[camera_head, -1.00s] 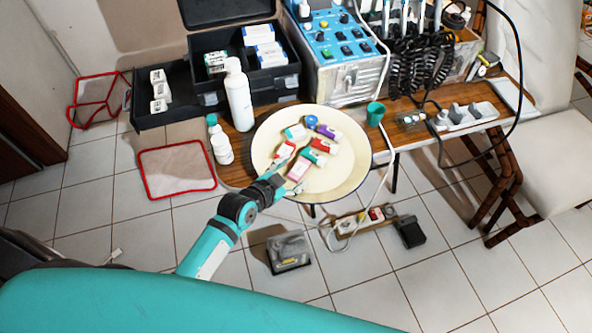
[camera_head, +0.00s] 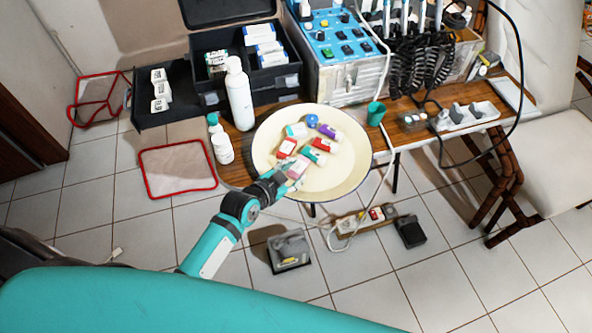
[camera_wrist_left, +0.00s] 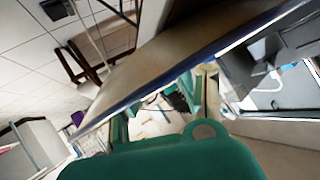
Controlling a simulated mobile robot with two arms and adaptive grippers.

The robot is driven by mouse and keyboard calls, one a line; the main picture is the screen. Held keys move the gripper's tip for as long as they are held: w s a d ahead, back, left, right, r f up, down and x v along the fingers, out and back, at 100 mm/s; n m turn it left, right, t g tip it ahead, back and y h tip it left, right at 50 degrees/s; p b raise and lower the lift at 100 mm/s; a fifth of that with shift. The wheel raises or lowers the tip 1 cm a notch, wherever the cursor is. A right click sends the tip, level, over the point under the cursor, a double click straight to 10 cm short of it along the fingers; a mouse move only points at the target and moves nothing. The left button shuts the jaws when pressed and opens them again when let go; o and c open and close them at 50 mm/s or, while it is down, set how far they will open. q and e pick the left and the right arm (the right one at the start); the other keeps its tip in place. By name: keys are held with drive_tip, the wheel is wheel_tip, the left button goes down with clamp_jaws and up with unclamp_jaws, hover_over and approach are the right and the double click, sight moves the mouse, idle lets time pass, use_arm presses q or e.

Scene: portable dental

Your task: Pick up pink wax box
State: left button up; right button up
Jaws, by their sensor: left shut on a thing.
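The pink wax box (camera_head: 298,167) is a small pink and white box at the front left of the cream round plate (camera_head: 345,185) in the head view. My left gripper (camera_head: 289,176) reaches in from the lower left and is shut on the near end of the box. The fingers partly hide this end, and I cannot tell whether the box is off the plate. In the left wrist view the green gripper parts (camera_wrist_left: 160,155) fill the bottom, and the box is not clearly visible. My right gripper is not in view.
A red box (camera_head: 287,147), a green and red box (camera_head: 315,155), a purple box (camera_head: 330,132), a teal and white box (camera_head: 297,131) and a blue round item (camera_head: 312,120) crowd the plate. A white bottle (camera_head: 239,95) and a green cup (camera_head: 376,113) stand beside it.

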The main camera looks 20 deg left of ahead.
use_arm(q)
drive_tip(key=shift+s+a+f, duration=0.15)
drive_tip(key=shift+f, duration=0.2)
